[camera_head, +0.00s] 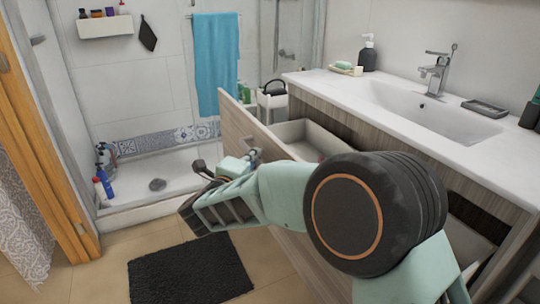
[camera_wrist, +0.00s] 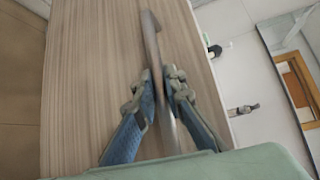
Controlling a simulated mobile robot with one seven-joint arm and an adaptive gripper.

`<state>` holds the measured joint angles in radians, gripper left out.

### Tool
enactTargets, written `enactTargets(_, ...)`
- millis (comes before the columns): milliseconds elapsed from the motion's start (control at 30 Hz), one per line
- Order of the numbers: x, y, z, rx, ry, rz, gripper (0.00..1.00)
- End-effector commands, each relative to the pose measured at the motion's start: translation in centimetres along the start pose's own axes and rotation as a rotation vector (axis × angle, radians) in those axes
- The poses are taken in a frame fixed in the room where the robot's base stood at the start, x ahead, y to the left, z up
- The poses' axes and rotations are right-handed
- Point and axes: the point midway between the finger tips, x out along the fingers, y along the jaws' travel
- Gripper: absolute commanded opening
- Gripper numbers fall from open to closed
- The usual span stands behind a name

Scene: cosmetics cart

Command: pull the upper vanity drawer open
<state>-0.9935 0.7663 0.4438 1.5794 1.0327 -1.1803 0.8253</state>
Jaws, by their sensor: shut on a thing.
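The upper vanity drawer stands open, its wood-grain front (camera_head: 238,122) well out from the cabinet and its pale inside (camera_head: 312,138) showing. The same front (camera_wrist: 85,70) fills the left of the wrist view. A slim metal handle (camera_wrist: 153,42) runs along it. My gripper (camera_head: 250,156) is at the drawer front, partly hidden by my arm. In the wrist view my two blue-padded fingers (camera_wrist: 164,88) are closed on either side of the handle and grip it.
The white washbasin top (camera_head: 335,88) lies above the drawer, with a tap (camera_head: 438,72) and a dark soap bottle (camera_head: 368,55). A black mat (camera_head: 188,270) lies on the floor. The shower tray (camera_head: 160,188) is behind, at the left.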

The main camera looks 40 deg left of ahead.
Motion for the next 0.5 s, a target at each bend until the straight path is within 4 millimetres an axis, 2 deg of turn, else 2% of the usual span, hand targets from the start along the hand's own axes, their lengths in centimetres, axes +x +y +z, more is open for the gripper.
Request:
enactTargets(200, -1.5, 0.6, 1.6, -0.001, -0.002, 0.002, 0.0)
enactTargets(500, -2.2, 0.7, 2.3, -0.001, -0.001, 0.001, 0.0)
